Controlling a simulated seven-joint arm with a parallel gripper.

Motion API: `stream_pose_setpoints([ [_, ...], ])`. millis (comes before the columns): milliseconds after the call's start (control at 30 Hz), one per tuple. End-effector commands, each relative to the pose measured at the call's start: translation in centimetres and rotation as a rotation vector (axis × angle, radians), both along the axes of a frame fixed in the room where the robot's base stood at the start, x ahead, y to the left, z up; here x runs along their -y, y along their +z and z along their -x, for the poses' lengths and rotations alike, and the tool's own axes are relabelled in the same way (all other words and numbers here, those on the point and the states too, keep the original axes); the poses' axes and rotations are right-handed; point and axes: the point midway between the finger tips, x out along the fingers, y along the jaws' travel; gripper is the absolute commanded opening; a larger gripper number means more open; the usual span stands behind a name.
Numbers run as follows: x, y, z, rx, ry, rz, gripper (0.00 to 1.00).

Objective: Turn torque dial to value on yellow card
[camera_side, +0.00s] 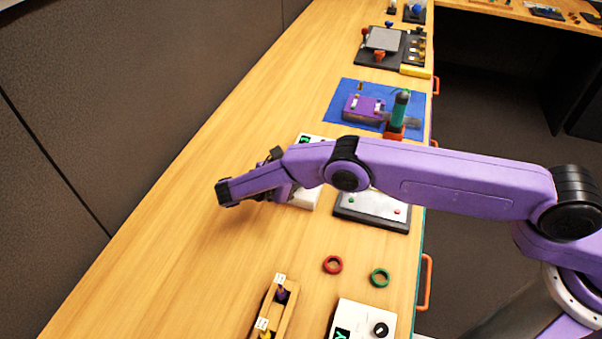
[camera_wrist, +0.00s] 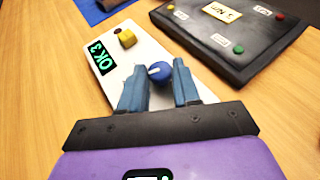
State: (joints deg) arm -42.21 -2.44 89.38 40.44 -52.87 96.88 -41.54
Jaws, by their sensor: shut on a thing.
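In the wrist view a white panel (camera_wrist: 135,62) carries a dark display (camera_wrist: 103,57) with green characters that look like "OK 3". A yellow knob (camera_wrist: 127,38) sits beside the display. My gripper (camera_wrist: 159,68) is shut on a round blue dial (camera_wrist: 158,73) with a pale mark on top. One blue-grey finger is on each side of it. A pale yellow card (camera_wrist: 221,11) reading "3 Nm" lies on a dark-edged box (camera_wrist: 238,63) to the right. In the side view the white panel (camera_side: 304,199) is mostly hidden behind my arm.
The dark-edged box has a red button (camera_wrist: 280,16), a green button (camera_wrist: 239,49) and small labels. In the side view, red (camera_side: 333,264) and green (camera_side: 380,277) rings, a wooden holder (camera_side: 262,308) and another white panel (camera_side: 362,318) lie nearer. Bare table lies left.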

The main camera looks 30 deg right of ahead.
Motion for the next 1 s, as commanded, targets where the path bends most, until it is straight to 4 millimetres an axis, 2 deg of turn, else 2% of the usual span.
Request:
stream_pose_setpoints([
  [400,-0.14,0.01,-0.06,0.0,-0.071,0.001,0.01],
  [1000,-0.14,0.06,-0.09,-0.001,-0.09,0.003,0.01],
])
